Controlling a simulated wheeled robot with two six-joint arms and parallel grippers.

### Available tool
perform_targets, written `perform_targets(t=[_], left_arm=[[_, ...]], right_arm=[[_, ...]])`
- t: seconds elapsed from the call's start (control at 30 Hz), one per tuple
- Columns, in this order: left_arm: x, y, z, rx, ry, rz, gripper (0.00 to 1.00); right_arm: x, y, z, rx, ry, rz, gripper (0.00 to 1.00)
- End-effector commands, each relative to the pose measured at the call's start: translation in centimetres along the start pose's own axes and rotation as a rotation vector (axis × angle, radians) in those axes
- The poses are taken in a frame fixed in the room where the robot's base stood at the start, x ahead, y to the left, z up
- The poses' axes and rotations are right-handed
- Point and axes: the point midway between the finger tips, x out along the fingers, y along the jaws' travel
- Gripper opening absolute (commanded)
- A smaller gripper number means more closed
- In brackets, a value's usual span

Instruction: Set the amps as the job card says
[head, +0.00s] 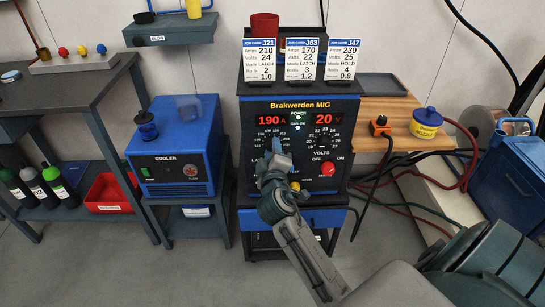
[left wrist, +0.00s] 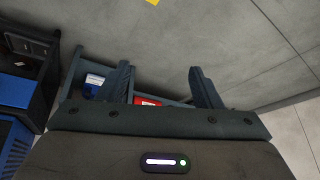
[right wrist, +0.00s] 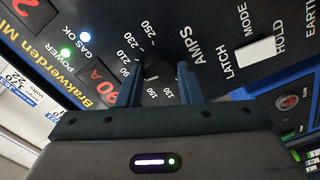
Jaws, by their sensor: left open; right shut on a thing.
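The welder (head: 300,105), marked Brakwerden MIG, reads 190 A and 20 V in red. My right gripper (head: 275,160) is at its front panel. In the right wrist view, this gripper (right wrist: 160,84) is shut on the dark amps knob (right wrist: 160,66), inside a scale marked up to 250; its pointer is unclear. Three job cards stand on top: J21 (head: 259,60) says 210 amps, J63 (head: 306,60) 170 amps, J47 (head: 343,60) 230 amps. My left gripper (left wrist: 161,82) is open and empty, away from the welder; the head view does not show it.
A white mode switch (right wrist: 255,50) is beside the amps knob, by LATCH and HOLD. A red switch (head: 327,168) is low on the panel. The blue cooler (head: 178,150) stands left of the welder. A wooden side shelf (head: 390,112) holds a yellow nozzle pot (head: 426,124).

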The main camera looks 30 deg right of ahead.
Motion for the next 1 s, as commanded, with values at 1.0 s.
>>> perform_targets(t=[1.0], left_arm=[[0.8, 1.4, -10.4, -0.111, 0.915, 0.084, 0.59]], right_arm=[[0.0, -0.3, 0.2, 0.923, -0.002, -0.001, 0.10]])
